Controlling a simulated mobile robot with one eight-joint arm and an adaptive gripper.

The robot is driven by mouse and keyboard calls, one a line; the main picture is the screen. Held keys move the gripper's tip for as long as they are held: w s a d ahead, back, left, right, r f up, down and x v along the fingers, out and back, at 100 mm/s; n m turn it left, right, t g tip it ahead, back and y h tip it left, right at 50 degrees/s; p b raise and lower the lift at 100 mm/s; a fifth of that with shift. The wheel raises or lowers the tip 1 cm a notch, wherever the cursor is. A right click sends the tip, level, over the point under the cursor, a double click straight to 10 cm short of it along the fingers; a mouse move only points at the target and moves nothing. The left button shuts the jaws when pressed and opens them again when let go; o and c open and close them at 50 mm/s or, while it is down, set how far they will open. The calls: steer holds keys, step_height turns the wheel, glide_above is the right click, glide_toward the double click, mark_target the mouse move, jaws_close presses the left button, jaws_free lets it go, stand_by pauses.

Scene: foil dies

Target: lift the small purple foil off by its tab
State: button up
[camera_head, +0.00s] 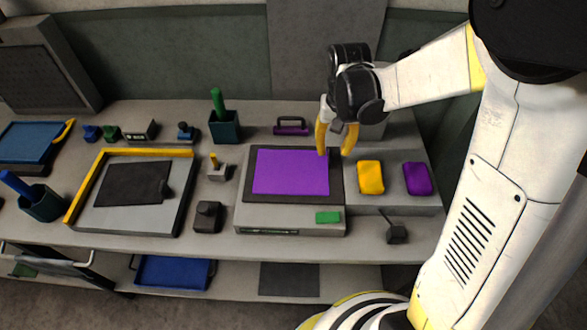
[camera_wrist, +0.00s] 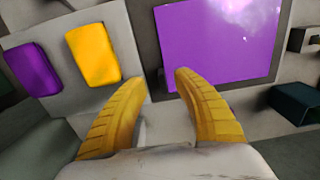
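A flat, shiny purple foil (camera_head: 290,172) lies on the dark plate (camera_head: 335,190) of a grey press-like unit in the head view. In the wrist view the purple foil (camera_wrist: 222,42) fills the upper right. I cannot make out its tab. My gripper (camera_head: 334,153) is above the foil's far right corner, pointing down. In the wrist view my gripper (camera_wrist: 161,77) has its two yellow fingers apart with nothing between them. The right fingertip appears near the foil's edge; I cannot tell the height between them.
A yellow pad (camera_head: 370,177) and a purple pad (camera_head: 417,179) lie on a grey block to the right. A purple-handled tool (camera_head: 291,127) lies behind the foil. A yellow-edged tray (camera_head: 130,213) sits left.

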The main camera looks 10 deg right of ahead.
mark_target(331, 158)
step_height(331, 158, down, 6)
steer(key=shift+w+a+r+b, duration=0.1)
steer(key=shift+r+b, duration=0.05)
steer(key=shift+b, duration=1.05)
steer(key=shift+r, duration=0.1)
jaws_close()
